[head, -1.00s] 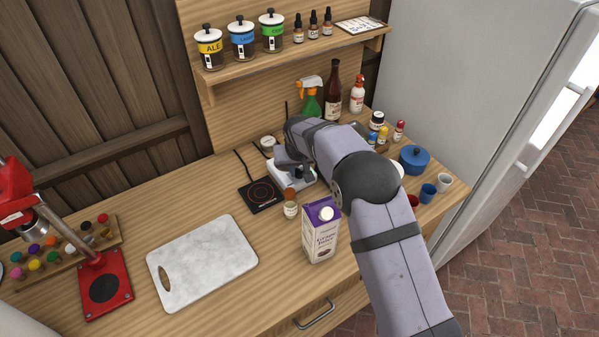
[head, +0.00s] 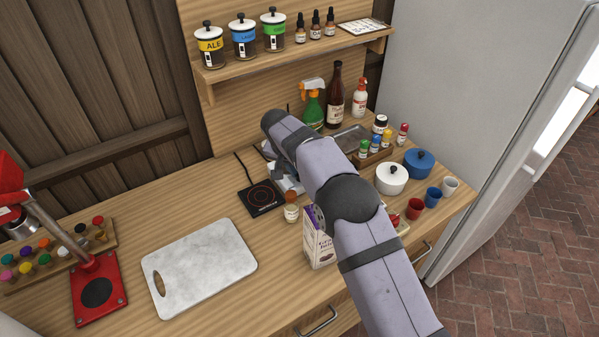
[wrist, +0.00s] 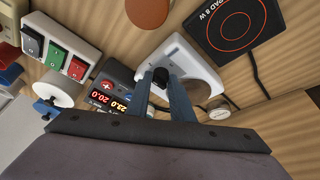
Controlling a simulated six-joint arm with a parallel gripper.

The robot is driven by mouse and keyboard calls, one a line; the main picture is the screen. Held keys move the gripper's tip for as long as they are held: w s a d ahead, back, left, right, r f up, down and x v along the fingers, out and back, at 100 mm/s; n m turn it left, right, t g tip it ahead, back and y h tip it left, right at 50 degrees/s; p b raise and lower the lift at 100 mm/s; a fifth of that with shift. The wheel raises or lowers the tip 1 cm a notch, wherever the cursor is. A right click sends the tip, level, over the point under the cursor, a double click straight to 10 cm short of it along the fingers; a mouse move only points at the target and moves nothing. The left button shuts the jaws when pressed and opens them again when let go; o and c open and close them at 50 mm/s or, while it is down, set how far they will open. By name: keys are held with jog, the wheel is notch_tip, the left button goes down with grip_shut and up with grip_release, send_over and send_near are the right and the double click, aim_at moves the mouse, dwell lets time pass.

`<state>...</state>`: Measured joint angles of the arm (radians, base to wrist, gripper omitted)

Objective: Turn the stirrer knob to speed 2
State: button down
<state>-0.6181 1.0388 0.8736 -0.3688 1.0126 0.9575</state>
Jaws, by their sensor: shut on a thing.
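The stirrer is a white, rounded unit (wrist: 196,62) on the counter. In the wrist view its black knob (wrist: 160,76) sits between the tips of my gripper (wrist: 163,88). My gripper is shut on the knob, with its two blue-grey fingers on either side. Any speed marks around the knob are hidden or too small to read. In the head view a pale part of the stirrer (head: 291,185) shows below my arm, which hides the knob.
A black heating pad (head: 262,197) lies left of the stirrer. A small jar (head: 291,207) and a juice carton (head: 318,240) stand close in front. In the wrist view, a digital controller (wrist: 112,92) and a switch strip (wrist: 58,50) are nearby. A white cutting board (head: 205,265) lies left.

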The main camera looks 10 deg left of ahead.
jog(key=c, duration=1.9)
grip_release()
jog(key=shift+o, duration=0.2)
jog(key=d+b+v, duration=0.1)
jog(key=b+v, duration=0.1)
jog(key=v, duration=0.5)
jog(key=shift+a+r, duration=0.25)
jog(key=shift+a, duration=0.3)
jog(key=shift+d, duration=0.1)
